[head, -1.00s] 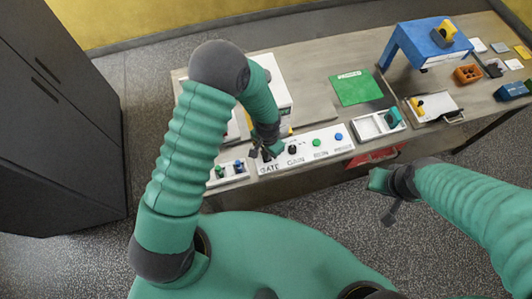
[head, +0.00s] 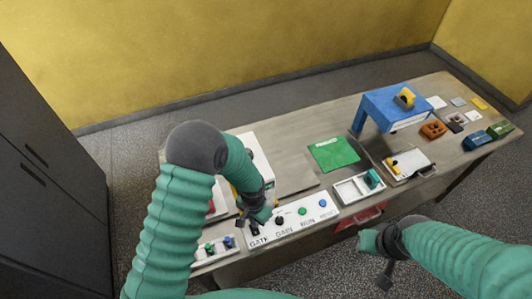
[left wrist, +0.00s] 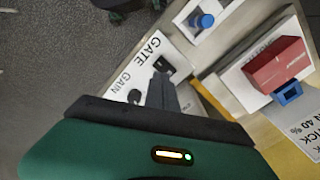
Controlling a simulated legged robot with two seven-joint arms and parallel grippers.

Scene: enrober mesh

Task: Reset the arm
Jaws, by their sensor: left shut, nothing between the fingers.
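My left gripper (head: 249,226) is shut and empty at the GATE end of the white control panel (head: 290,224). In the left wrist view its dark fingers (left wrist: 163,90) lie together close to the black GATE switch (left wrist: 163,66); I cannot tell whether they touch it. The panel also carries a black GAIN knob (head: 279,220), a green RUN button (head: 302,211) and a blue RESET button (head: 323,203). My right gripper (head: 386,275) hangs in front of the table, clear of it, and its jaw opening is not clear.
The wooden table (head: 300,165) bears a green mat (head: 334,154), a white tray (head: 351,190), a clipboard (head: 409,166) and a blue stand (head: 393,108). The wrist view shows a red block (left wrist: 277,65) near the left gripper. A dark cabinet (head: 50,160) stands at left.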

